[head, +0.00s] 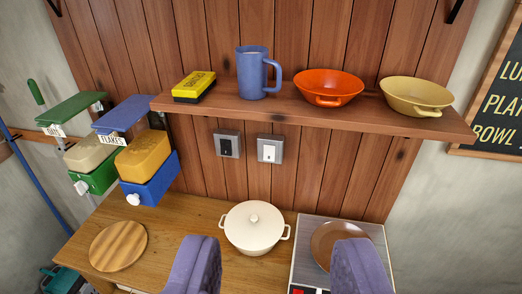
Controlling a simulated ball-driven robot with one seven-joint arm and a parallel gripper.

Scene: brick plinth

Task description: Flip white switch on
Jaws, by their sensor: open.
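The white switch (270,150) sits on a grey plate on the wooden plank wall, below the shelf and right of a black switch (228,146). Whether its rocker is up or down is too small to tell. My gripper (272,262) shows at the bottom of the view, its two purple fingers wide apart with nothing between them. It appears lower in the picture than the switch and apart from it.
A shelf (290,119) above holds a blue mug (252,75), a yellow box (194,86), an orange bowl (328,87) and a yellow bowl (416,95). A white pot (254,230) stands below the switches. A brown plate (338,243) lies right. Dispensers (143,155) hang left.

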